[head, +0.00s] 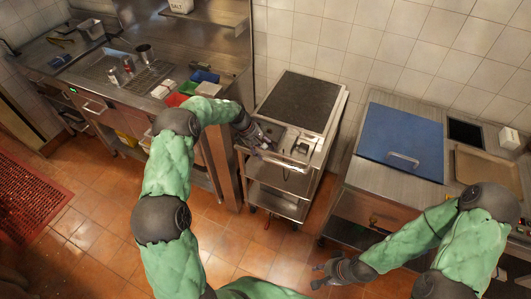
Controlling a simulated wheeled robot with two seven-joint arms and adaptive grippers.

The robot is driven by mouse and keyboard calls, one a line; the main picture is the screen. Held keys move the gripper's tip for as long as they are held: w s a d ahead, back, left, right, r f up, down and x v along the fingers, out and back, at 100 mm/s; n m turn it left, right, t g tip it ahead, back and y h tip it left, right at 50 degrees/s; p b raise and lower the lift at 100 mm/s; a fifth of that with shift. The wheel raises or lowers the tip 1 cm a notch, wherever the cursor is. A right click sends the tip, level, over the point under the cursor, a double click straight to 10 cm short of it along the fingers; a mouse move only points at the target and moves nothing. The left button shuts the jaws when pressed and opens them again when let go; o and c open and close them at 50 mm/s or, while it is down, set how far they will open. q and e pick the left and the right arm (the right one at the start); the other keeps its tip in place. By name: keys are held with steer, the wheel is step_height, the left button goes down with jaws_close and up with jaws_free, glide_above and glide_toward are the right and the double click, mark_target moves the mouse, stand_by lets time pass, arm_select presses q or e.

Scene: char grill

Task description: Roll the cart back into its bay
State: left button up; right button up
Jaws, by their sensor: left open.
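The steel cart (318,143) stands between the left counter and the right counter, its rear end near the tiled wall. It has a dark ribbed panel on top, a lower shelf and castors on the floor. My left gripper (262,146) is open at the cart's front left corner, by the front rail (275,160); I cannot tell whether it touches the rail. My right gripper (316,275) looks open and empty, low in front of the right counter and apart from the cart. The bay seems to be the gap between the counters; its edges are not clearly marked.
The left counter (215,50) holds coloured tubs, metal cups and a rack. The right counter (350,174) carries a blue lid (402,135) and a tray (488,172). A steel post (222,170) stands close left of the cart. Tiled floor in front is clear; a red mat (35,195) lies far left.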

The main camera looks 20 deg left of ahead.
arm_select(q)
steer(key=v, duration=0.8)
steer(key=shift+r, duration=0.35)
steer(key=shift+a, duration=0.15)
steer(key=s+d+f+m+g, duration=0.1)
steer(key=s+d+f+m, duration=0.2)
steer(key=s+d+f, duration=0.35)
steer(key=s+d+f+m, duration=0.3)
steer(key=s+f, duration=0.5)
steer(key=f, duration=0.4)
steer(key=s+d+f+m, duration=0.2)
steer(key=s+d+m, duration=0.2)
steer(key=s, duration=0.7)
steer(key=s+d+f+m, duration=0.2)
steer(key=s+d+m, duration=0.15)
steer(key=s, duration=0.65)
steer(key=w+a+b+x, duration=0.1)
steer(key=b+x, duration=0.7)
steer(key=b, duration=0.1)
steer(key=shift+w+f+m+y+b, duration=0.2)
steer(key=shift+f+m+y+b, duration=0.15)
steer(key=shift+f+b, duration=0.1)
